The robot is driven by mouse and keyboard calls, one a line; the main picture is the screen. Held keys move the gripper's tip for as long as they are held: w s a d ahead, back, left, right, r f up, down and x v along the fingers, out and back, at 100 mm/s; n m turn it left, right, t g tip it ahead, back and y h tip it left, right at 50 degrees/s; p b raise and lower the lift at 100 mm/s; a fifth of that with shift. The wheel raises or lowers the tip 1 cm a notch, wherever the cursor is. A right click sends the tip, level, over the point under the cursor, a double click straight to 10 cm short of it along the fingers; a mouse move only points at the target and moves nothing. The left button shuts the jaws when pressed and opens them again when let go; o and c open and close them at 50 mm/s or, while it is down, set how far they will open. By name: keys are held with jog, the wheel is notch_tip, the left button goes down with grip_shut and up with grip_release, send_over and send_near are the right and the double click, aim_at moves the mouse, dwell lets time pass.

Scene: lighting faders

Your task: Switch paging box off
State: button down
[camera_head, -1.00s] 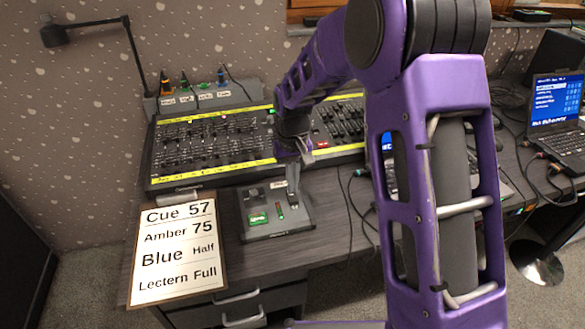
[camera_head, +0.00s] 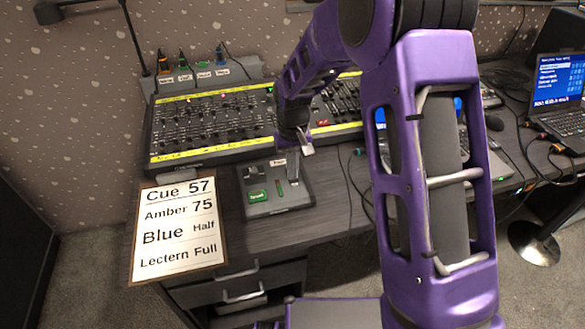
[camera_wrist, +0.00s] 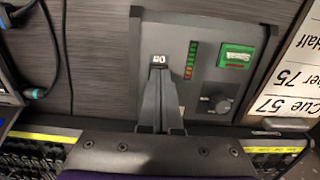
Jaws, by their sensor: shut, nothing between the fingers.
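The paging box appears to be the small dark grey panel (camera_head: 266,210) on the desk below the mixing console. It has a lit green button (camera_head: 258,196), a knob and a narrow LED strip (camera_head: 280,188). In the wrist view the panel (camera_wrist: 212,30) fills the middle, with its green button (camera_wrist: 236,56), LED strip (camera_wrist: 191,60) and black knob (camera_wrist: 215,102).
The mixing console (camera_head: 210,130) stands directly behind the panel. A cue sign (camera_head: 178,230) lies to its left, and a laptop (camera_head: 558,95) is at the far right. Cables (camera_head: 352,190) run over the desk to the panel's right, where some desk surface is bare.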

jog(key=shift+s+f, duration=0.3)
jog(key=shift+f, duration=0.25)
jog(key=shift+w+a+r, duration=0.15)
jog(key=shift+w+r, duration=0.05)
jog(key=shift+w, duration=0.55)
jog(key=shift+w+r+p, duration=0.1)
jog(key=shift+r+p, duration=0.35)
jog(key=shift+p, duration=0.2)
notch_tip(320, 180, up, 14)
jog(key=p, duration=0.3)
jog(key=shift+s+p, duration=0.25)
jog(key=shift+p, duration=0.1)
